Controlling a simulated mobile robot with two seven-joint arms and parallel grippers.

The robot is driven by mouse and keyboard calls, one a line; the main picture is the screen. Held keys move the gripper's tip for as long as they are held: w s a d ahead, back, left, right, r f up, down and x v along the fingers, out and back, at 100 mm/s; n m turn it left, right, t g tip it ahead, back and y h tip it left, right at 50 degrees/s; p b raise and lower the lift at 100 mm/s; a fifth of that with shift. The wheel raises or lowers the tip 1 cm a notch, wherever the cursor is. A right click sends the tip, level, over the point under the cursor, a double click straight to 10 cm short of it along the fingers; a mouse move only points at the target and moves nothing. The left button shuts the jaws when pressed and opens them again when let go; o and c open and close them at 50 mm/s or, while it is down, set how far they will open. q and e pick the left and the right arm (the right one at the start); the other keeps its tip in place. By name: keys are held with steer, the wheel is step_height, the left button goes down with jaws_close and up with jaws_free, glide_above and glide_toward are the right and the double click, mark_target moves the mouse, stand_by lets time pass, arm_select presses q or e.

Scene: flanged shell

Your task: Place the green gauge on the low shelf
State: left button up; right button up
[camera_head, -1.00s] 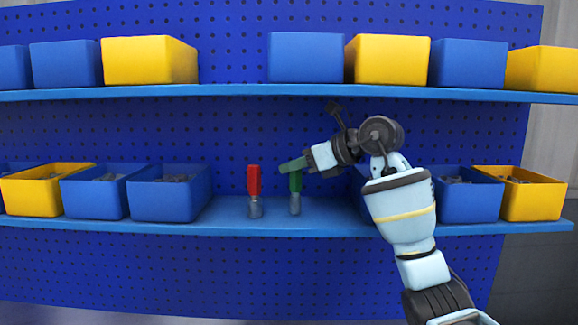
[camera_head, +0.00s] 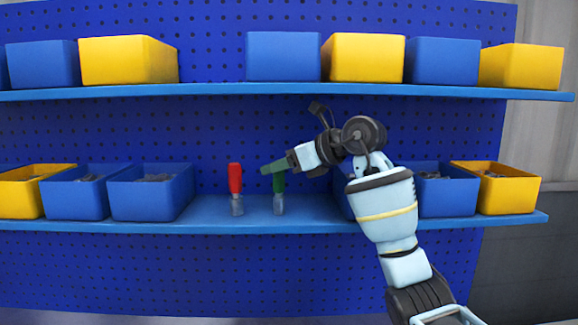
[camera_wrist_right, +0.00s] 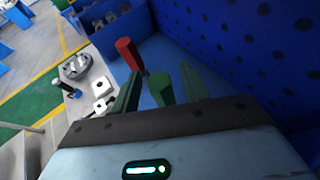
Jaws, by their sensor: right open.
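The green gauge (camera_head: 279,186) stands upright on the low shelf (camera_head: 315,214), its green handle above a grey lower end. My right gripper (camera_head: 267,169) is open at the height of its top, with its green fingers reaching left past it. In the right wrist view the green gauge (camera_wrist_right: 162,90) shows between the two spread fingers of the right gripper (camera_wrist_right: 158,75); contact cannot be told. The gripper partly covers its top in the head view. A red gauge (camera_head: 235,179) stands upright to its left and also shows in the wrist view (camera_wrist_right: 128,52). My left gripper is out of view.
On the low shelf, a blue bin (camera_head: 152,195) stands left of the red gauge, and another blue bin (camera_head: 447,197) and a yellow bin (camera_head: 508,192) stand right of my arm. The upper shelf (camera_head: 200,90) holds more bins. A blue pegboard (camera_head: 250,275) backs everything.

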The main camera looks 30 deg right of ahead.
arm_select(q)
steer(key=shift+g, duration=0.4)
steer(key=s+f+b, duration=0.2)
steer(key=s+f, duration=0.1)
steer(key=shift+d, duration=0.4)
arm_select(e)
steer(key=s+d, duration=0.6)
steer(key=s, duration=0.5)
steer(key=shift+s+d+r, duration=0.15)
steer(key=shift+s+r, duration=0.15)
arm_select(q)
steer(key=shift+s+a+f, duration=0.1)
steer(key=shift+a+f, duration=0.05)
